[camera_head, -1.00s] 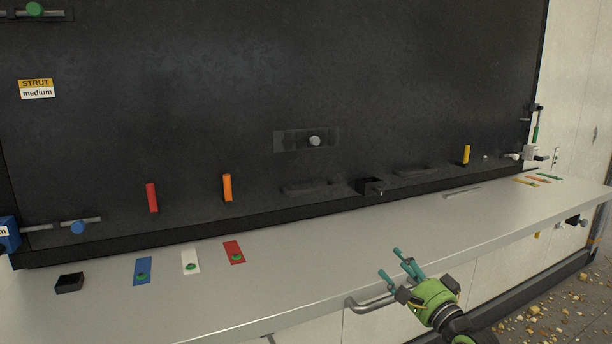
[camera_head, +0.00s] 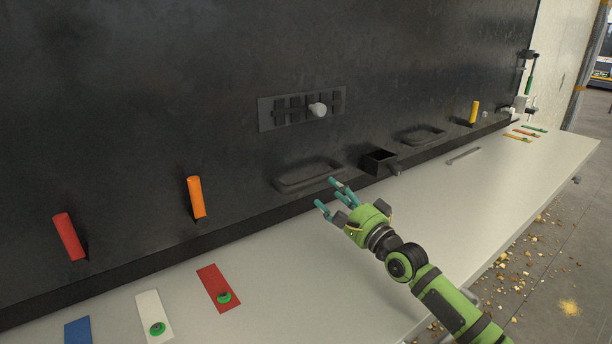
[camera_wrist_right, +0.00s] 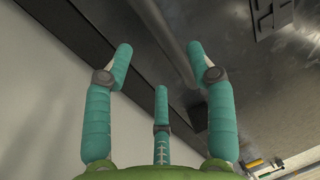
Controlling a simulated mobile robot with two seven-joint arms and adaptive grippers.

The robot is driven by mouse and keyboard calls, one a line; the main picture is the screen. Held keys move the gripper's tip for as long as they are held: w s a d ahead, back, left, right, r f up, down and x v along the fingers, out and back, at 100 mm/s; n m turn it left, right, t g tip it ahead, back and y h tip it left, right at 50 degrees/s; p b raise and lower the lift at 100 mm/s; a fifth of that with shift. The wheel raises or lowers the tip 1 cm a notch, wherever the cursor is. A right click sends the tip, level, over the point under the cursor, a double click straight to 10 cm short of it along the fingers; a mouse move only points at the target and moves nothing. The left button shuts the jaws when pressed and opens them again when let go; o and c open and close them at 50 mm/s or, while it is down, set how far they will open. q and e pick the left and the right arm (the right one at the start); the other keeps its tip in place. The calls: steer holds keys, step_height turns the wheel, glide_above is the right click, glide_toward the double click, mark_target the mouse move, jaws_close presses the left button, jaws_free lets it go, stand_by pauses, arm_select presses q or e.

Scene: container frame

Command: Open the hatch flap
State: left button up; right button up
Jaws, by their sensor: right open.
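A dark upright panel (camera_head: 130,90) stands behind a pale shelf. It carries a slotted plate (camera_head: 275,115) with a pale knob (camera_head: 318,110), an oval recessed piece (camera_head: 308,177), a second one (camera_head: 421,135) and a small black open box (camera_head: 378,162). I cannot tell which of these is the hatch flap. My right gripper (camera_head: 329,195) is open and empty above the shelf, in front of and below the nearer oval piece, apart from it. In the right wrist view, its teal fingers (camera_wrist_right: 160,55) are spread with nothing between them. My left gripper is not in view.
The pale shelf (camera_head: 370,270) is mostly clear under my right arm. Red (camera_head: 218,288), white (camera_head: 155,316) and blue (camera_head: 78,331) cards lie at its near end. Red (camera_head: 68,236), orange (camera_head: 196,198) and yellow (camera_head: 474,112) pegs stick out along the panel's foot.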

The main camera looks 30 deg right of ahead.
mark_target(318, 182)
steer(key=shift+w+a+r+b, duration=0.15)
steer(key=shift+w+r+b, duration=0.35)
steer(key=shift+w, duration=0.3)
steer(key=x, duration=0.1)
steer(key=b+x, duration=0.1)
steer(key=x, duration=0.1)
steer(key=shift+w+f, duration=0.2)
steer(key=shift+w, duration=0.35)
steer(key=shift+w+r, duration=0.1)
steer(key=shift+r, duration=0.1)
jaws_close()
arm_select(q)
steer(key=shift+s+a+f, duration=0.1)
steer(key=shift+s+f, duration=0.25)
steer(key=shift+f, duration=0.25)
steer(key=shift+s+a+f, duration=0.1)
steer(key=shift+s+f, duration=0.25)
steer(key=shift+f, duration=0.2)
